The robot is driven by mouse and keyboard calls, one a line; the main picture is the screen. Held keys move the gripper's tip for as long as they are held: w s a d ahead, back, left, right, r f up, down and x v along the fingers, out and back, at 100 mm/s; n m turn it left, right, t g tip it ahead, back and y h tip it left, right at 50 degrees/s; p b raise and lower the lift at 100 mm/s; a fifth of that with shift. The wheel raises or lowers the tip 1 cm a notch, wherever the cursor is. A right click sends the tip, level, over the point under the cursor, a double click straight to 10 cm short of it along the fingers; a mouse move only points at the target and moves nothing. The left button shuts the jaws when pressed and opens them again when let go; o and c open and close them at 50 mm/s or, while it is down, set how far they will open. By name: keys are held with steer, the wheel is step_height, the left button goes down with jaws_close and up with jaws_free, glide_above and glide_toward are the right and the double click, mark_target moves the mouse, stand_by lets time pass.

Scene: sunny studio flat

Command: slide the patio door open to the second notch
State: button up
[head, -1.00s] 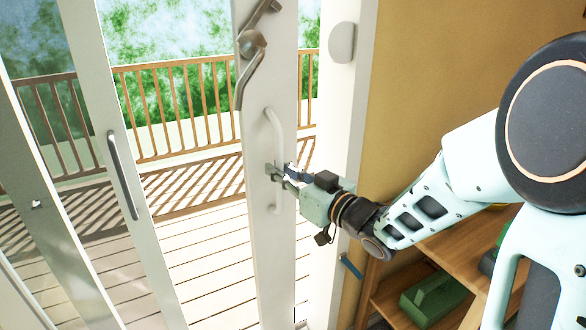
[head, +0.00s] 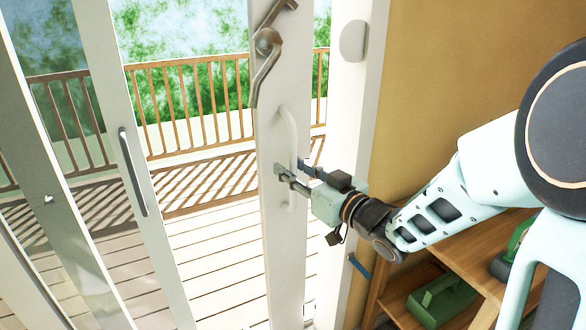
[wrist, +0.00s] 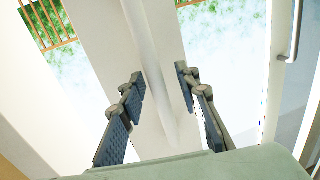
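The patio door shows its white stile (head: 268,245) with a white bow handle (head: 292,130) and a grey lever latch (head: 267,45) above it. A strip of the balcony shows between this stile and the white jamb (head: 348,120) at right, so the door stands a little open. My gripper (head: 292,172) is at the middle of the handle. In the wrist view the fingers (wrist: 160,105) are spread, with the white handle bar (wrist: 148,60) running between them. I see clear space beside the bar, and no grip on it. Notches are not distinguishable.
Another panel with a dark handle (head: 132,172) stands at left. A wooden shelf (head: 470,262) with a green box (head: 440,298) sits at lower right, under my arm. A tan wall (head: 430,90) is at right. Beyond the glass lie a deck and a railing (head: 200,95).

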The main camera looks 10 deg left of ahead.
steer(key=v, duration=1.2)
steer(key=shift+w, duration=0.1)
